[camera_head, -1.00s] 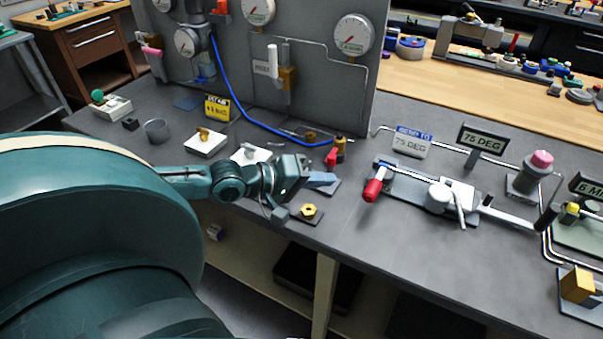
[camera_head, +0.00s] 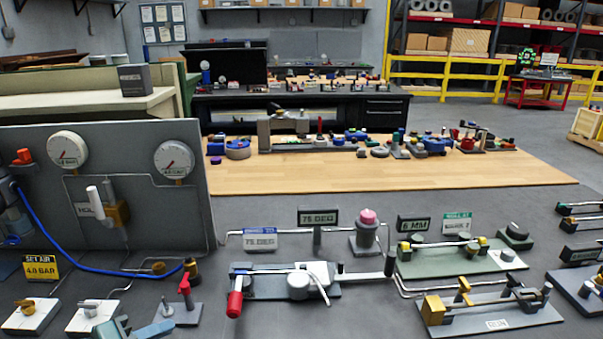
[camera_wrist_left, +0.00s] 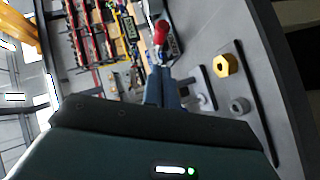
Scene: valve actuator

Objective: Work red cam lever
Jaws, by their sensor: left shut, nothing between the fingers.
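In the head view, a small upright red lever (camera_head: 184,285) stands on a grey block at the lower left. To its right, a longer arm with a red handle (camera_head: 235,302) lies on the grey bending fixture (camera_head: 262,291); I cannot tell which is the cam lever. My left gripper (camera_head: 158,327) shows at the bottom edge, its blue fingers shut and empty, just in front of the small red lever. In the left wrist view, the shut fingers (camera_wrist_left: 160,72) point towards a red grip (camera_wrist_left: 160,32), apart from it. My right gripper is out of view.
A gauge panel (camera_head: 120,215) with a blue hose stands at the left. Signs reading 75 DEG (camera_head: 318,217) stand behind the bending fixture. A gold hex nut (camera_wrist_left: 225,65) lies beside the fingers in the wrist view. Open bench surface lies in front of the bending fixture.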

